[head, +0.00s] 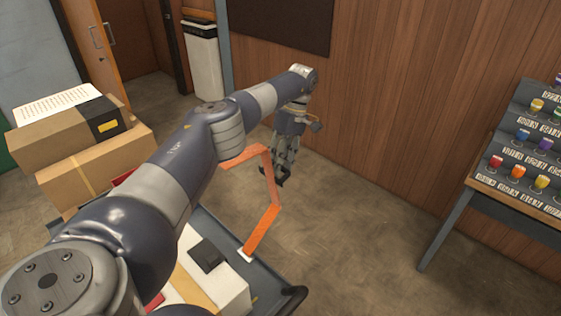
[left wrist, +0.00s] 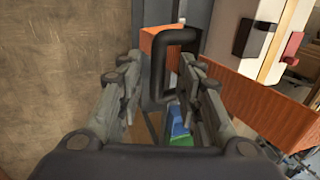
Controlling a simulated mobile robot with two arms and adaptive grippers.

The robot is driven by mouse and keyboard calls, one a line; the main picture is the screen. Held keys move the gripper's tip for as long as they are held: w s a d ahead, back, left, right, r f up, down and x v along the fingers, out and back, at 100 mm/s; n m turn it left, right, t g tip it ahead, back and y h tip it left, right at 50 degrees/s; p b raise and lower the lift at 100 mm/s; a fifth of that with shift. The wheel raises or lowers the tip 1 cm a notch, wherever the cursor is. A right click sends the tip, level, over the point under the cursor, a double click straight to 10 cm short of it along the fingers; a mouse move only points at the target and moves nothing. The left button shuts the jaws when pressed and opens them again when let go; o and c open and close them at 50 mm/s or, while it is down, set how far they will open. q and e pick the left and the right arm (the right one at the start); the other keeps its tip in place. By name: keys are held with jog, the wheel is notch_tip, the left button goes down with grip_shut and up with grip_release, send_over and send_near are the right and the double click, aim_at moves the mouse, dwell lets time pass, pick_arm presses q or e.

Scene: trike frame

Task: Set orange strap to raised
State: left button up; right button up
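The orange strap (head: 262,230) rises from the cart's right side, bends, and runs back to the left behind my left arm. Its far end is hidden by that arm in the head view. In the left wrist view the strap (left wrist: 243,97) shows as a broad orange band at the right, with another orange piece behind the fingers. My left gripper (head: 274,181) hangs pointing down beside the strap's bend. Its fingers stand apart in the left wrist view (left wrist: 158,62), with a black bar loop (left wrist: 178,36) beyond and between them. My right gripper is out of view.
The dark cart (head: 262,284) carries a white box (head: 232,287) and a small black block (head: 206,254). Cardboard boxes (head: 92,163) are stacked at the left. A rack of coloured knobs (head: 530,160) stands at the right. The floor between cart and rack is clear.

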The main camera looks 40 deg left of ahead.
pick_arm(q)
notch_tip(320, 180, up, 10)
dwell(0.5)
